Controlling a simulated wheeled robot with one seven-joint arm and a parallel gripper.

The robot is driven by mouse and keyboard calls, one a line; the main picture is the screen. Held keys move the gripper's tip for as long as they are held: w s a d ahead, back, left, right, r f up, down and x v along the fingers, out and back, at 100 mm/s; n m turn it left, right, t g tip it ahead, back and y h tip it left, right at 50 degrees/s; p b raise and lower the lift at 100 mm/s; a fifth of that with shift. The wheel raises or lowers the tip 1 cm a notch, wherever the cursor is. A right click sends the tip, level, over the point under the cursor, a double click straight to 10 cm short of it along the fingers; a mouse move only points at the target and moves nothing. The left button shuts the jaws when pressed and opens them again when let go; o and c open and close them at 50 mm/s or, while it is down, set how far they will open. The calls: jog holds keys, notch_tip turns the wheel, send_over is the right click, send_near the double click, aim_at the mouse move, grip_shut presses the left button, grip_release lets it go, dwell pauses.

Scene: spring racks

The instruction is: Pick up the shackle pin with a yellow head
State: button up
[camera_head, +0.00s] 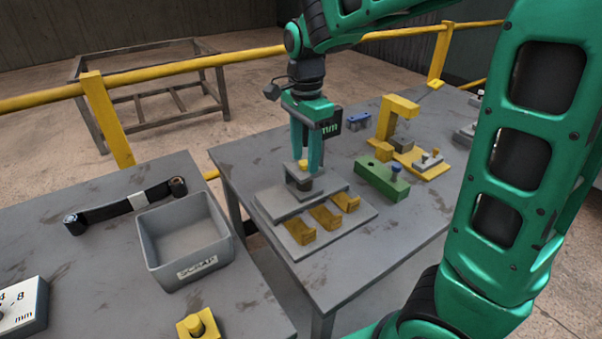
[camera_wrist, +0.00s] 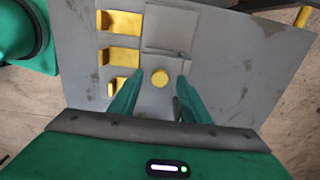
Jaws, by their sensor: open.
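The shackle pin's yellow head (camera_head: 302,164) shows at the top of a grey block (camera_head: 300,185) on a grey plate. In the wrist view the yellow head (camera_wrist: 159,77) is a round disc seen from above. My gripper (camera_head: 307,165) is open, pointing down, with its two green fingers around the yellow head. In the wrist view the gripper (camera_wrist: 155,85) has one finger on each side of the head, with gaps showing. The pin's shank is hidden. I cannot tell from these views how far the fingertips reach below the head.
Yellow brackets (camera_head: 326,217) line the plate's front. A green block with a blue knob (camera_head: 382,179) and a yellow C-shaped frame (camera_head: 398,118) stand to the right. A grey SCRAP bin (camera_head: 163,274) sits on the left table. A yellow rail (camera_head: 240,54) runs behind.

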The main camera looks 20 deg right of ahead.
jog(key=shift+f, duration=0.2)
grip_shut()
jog(key=shift+r, duration=0.1)
notch_tip(320, 180, up, 10)
dwell(0.5)
